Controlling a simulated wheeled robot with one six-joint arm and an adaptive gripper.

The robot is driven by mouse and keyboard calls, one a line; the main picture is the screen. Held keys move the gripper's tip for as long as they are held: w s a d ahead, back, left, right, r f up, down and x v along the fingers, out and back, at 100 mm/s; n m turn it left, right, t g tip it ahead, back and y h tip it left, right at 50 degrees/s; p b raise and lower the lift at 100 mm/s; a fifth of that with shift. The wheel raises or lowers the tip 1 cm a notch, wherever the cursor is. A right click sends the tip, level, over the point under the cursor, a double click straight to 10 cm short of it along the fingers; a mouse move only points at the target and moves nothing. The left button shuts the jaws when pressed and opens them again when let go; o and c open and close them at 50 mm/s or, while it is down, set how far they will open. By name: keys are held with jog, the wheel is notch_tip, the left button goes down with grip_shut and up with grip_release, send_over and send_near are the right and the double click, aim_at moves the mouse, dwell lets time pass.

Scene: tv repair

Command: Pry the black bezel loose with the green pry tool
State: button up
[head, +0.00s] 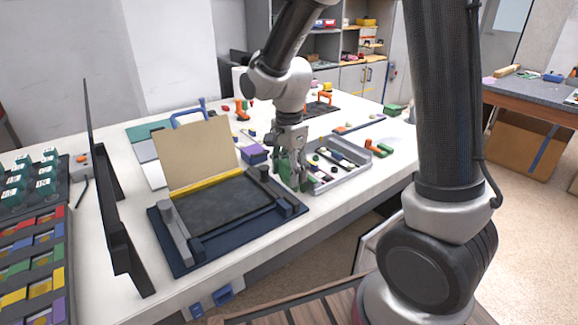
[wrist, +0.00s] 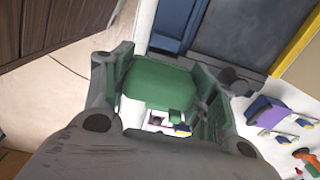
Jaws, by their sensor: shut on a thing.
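My gripper (head: 290,165) is over the workbench, at the left end of a grey tray. It is shut on a green thing, likely the green pry tool (wrist: 160,84), which fills the space between its fingers in the wrist view. In the head view the green tool is mostly hidden by the fingers. A thin black upright panel (head: 118,215) stands at the left of the bench, seen nearly edge-on. A dark flat panel (head: 225,203) lies in a grey holder on a dark blue mat. I cannot tell which of these carries the black bezel. My gripper is apart from both.
The grey tray (head: 352,178) holds several small tools and parts. A tan board (head: 200,152) with a yellow lower edge leans behind the dark panel. A purple box (head: 254,154) stands nearby. Colored bins (head: 30,262) fill the left. Bare bench shows along the front edge.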

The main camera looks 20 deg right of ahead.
jog(key=shift+f, duration=2.55)
jog(key=shift+f, duration=1.35)
dwell(0.9)
jog(key=shift+r, duration=3.55)
